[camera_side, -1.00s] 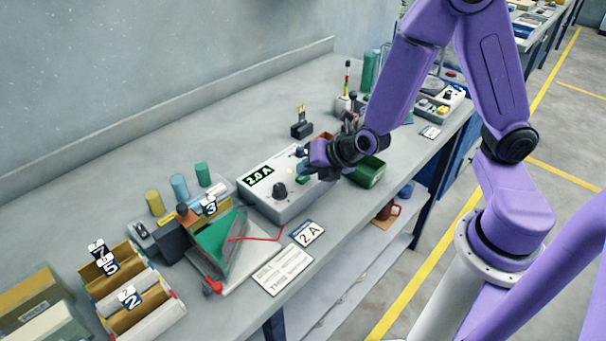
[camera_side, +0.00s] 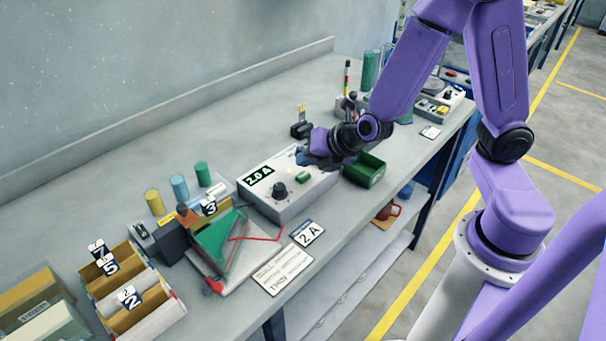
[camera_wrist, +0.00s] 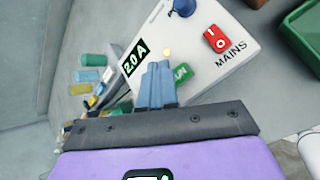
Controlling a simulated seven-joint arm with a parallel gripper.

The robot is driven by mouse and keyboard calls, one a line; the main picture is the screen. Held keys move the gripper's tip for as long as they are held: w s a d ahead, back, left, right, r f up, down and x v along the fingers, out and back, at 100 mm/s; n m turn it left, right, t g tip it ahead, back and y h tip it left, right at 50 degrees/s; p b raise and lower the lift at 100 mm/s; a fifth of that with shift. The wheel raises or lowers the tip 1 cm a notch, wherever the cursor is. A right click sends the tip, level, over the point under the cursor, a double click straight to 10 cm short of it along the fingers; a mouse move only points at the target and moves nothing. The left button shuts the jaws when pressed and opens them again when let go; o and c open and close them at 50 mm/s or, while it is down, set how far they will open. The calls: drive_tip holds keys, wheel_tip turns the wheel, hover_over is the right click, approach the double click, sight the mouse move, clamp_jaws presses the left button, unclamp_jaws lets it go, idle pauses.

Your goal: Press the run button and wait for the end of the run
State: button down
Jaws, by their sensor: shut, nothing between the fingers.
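The power supply box (camera_side: 292,208) stands on the bench, its display (camera_side: 260,176) reading 2.0 A. Its green run button (camera_side: 302,177) shows in the side view; in the wrist view the button (camera_wrist: 183,72) is partly hidden behind my fingers, with "UN" legible. A small pale yellow lamp (camera_wrist: 166,52) sits close by. My gripper (camera_side: 302,158) is shut and empty over the far side of the box. In the wrist view the blue fingers (camera_wrist: 156,68) are together beside the button; contact cannot be told.
A red mains switch (camera_wrist: 217,39) and a blue knob (camera_wrist: 184,6) are on the panel. A green bin (camera_side: 364,170) stands right of the box.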

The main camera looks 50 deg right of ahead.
sight(307, 176)
drive_tip(key=shift+r, duration=2.1)
drive_tip(key=s+d+r+m+g, duration=0.1)
drive_tip(key=s+m+g, duration=0.3)
drive_tip(key=s+m, duration=0.3)
drive_tip(key=s+d+r+m+g, duration=0.1)
drive_tip(key=s+m+g, duration=0.4)
drive_tip(key=s, duration=1.1)
drive_tip(key=r+m, duration=0.1)
drive_tip(key=m, duration=0.2)
drive_tip(key=shift+s+d+m, duration=0.3)
drive_tip(key=shift+s, duration=0.1)
drive_tip(key=shift+r, duration=0.1)
idle(2.8)
